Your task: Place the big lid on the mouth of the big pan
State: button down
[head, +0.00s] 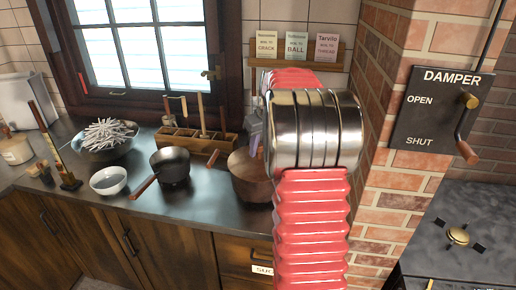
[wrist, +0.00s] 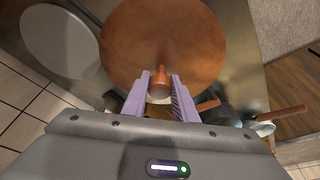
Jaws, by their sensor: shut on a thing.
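My gripper (wrist: 160,88) is shut on the knob of the big lid, a round copper-brown disc (wrist: 165,35) that fills the upper middle of the wrist view. In the head view my arm hides most of the gripper; a bit of its purple finger shows. The big pan (head: 250,185) is a brown vessel on the counter, partly behind my arm, with a wooden handle pointing up left. A wooden handle (wrist: 208,105) also sticks out beside the lid in the wrist view. The lid is over the pan's area; I cannot tell whether they touch.
A small dark pan (head: 172,165), a white bowl (head: 109,181) and a bowl of pale sticks (head: 108,138) stand left on the counter. A wooden utensil rack (head: 195,142) stands behind. A brick pillar (head: 390,150) rises right. A pale grey disc (wrist: 58,45) lies beside the lid.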

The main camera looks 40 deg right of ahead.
jog(key=c, duration=1.4)
grip_release()
jog(key=shift+c, duration=0.2)
jog(key=v, duration=1.2)
